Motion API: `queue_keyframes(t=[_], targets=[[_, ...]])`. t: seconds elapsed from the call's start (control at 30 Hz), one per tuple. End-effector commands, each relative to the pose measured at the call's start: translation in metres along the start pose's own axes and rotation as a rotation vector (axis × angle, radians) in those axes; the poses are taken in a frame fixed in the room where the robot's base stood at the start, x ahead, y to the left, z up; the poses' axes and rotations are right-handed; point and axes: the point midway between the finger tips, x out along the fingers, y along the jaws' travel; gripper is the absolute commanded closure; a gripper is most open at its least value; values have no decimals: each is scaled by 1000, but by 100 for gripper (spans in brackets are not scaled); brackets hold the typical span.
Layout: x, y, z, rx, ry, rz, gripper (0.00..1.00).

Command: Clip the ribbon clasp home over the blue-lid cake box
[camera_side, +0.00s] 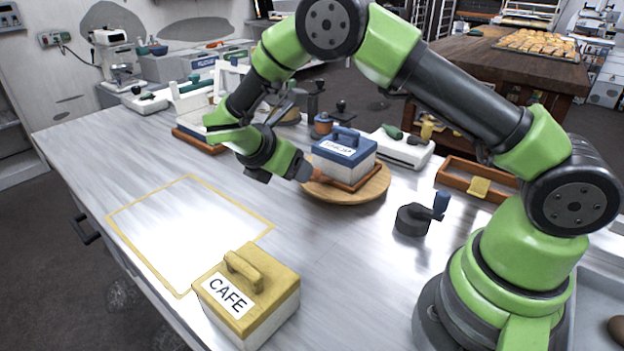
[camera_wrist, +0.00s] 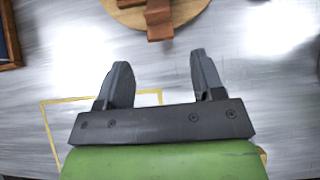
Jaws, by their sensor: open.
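The blue-lid cake box (camera_side: 342,158) has pale sides, a blue handle and a white label. It sits upright on a brown base on a round wooden board (camera_side: 377,189); the board's edge also shows in the wrist view (camera_wrist: 126,16). A brown tab (camera_side: 321,177) sticks out at the box's left side, and shows at the top of the wrist view (camera_wrist: 158,20). I cannot tell whether this is the ribbon clasp. My gripper (camera_wrist: 160,78) is open and empty, its fingers pointing towards the tab with a gap between. In the side view my gripper (camera_side: 303,170) is close beside the tab.
A yellow-lid CAFE box (camera_side: 262,302) stands at the front. A yellow outline (camera_side: 118,222) marks clear table at left. A dark round piece with a blue-gripped lever (camera_side: 414,218) stands right of the board. A wooden tray (camera_side: 452,172) and white device (camera_side: 405,150) lie behind.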

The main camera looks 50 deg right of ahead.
Motion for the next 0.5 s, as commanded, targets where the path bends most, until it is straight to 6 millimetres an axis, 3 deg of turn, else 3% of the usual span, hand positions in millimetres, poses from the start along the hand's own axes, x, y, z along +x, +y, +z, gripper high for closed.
queue_keyframes(t=[0.5], targets=[[83,-1,0,0,1,-4,38]])
